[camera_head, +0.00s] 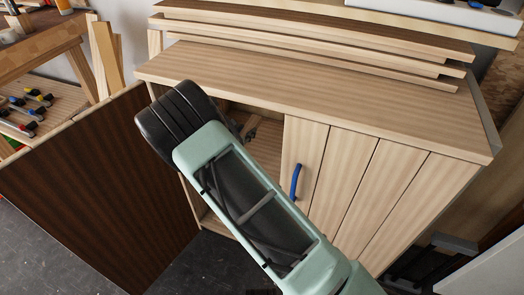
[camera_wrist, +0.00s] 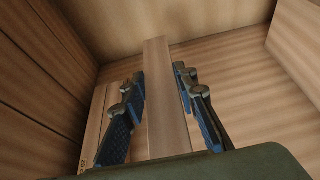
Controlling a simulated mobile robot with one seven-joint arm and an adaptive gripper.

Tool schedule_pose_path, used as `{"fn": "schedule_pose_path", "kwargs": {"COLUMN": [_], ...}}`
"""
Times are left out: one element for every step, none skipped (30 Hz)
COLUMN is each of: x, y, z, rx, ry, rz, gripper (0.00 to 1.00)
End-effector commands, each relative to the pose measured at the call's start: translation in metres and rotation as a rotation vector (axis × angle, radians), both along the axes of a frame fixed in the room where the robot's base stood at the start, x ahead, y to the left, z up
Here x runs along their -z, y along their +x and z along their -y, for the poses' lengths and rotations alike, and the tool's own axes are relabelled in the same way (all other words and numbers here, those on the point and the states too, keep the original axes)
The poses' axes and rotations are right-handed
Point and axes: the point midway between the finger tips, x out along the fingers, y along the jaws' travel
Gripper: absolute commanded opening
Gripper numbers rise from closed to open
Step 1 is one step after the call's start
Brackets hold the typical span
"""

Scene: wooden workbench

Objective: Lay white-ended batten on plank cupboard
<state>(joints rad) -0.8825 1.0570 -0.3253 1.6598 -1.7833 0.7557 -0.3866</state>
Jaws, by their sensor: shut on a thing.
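The plank cupboard (camera_head: 330,88) has a pale striped wood top, with a bare strip along its front. My arm reaches into its open left side in the head view. In the wrist view my gripper (camera_wrist: 161,74) is inside the cupboard, shut on a wooden batten (camera_wrist: 167,110) that runs lengthwise between the blue-padded fingers. No white end shows on this batten, and its near end is hidden by the gripper body. My arm hides most of the gripper in the head view.
The dark left door (camera_head: 90,190) stands open. The right door with a blue handle (camera_head: 296,182) is closed. Long boards (camera_head: 320,50) lie along the back of the cupboard top. Cupboard walls are close around the gripper. A bench with tools (camera_head: 30,110) stands at left.

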Motion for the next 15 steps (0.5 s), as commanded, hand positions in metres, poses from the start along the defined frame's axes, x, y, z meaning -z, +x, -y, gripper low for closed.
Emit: {"fn": "schedule_pose_path", "kwargs": {"x": [0.016, 0.021, 0.026, 0.029, 0.032, 0.035, 0.037, 0.038, 0.039, 0.04, 0.041, 0.043, 0.046, 0.049, 0.054], "y": [0.002, 0.004, 0.005, 0.007, 0.008, 0.009, 0.009, 0.01, 0.01, 0.011, 0.011, 0.011, 0.012, 0.012, 0.014], "z": [0.009, 0.013, 0.017, 0.02, 0.023, 0.025, 0.027, 0.028, 0.029, 0.03, 0.031, 0.033, 0.035, 0.037, 0.04], "rx": [0.002, 0.002, 0.001, 0.001, 0.0, 0.001, 0.001, 0.001, 0.0, 0.0, 0.0, 0.0, 0.001, 0.001, 0.001], "ry": [-0.003, -0.003, -0.002, -0.002, -0.002, -0.002, -0.002, -0.002, 0.0, 0.0, 0.0, 0.0, -0.002, -0.002, -0.002], "rz": [-0.002, -0.002, -0.001, -0.001, 0.0, 0.0, 0.0, 0.0, 0.001, 0.001, 0.001, 0.001, 0.0, 0.0, 0.0], "gripper": [0.0, 0.0, 0.0, 0.0, 0.0, 0.0, 0.0, 0.0, 0.0, 0.0, 0.0, 0.0, 0.0, 0.0, 0.0]}}
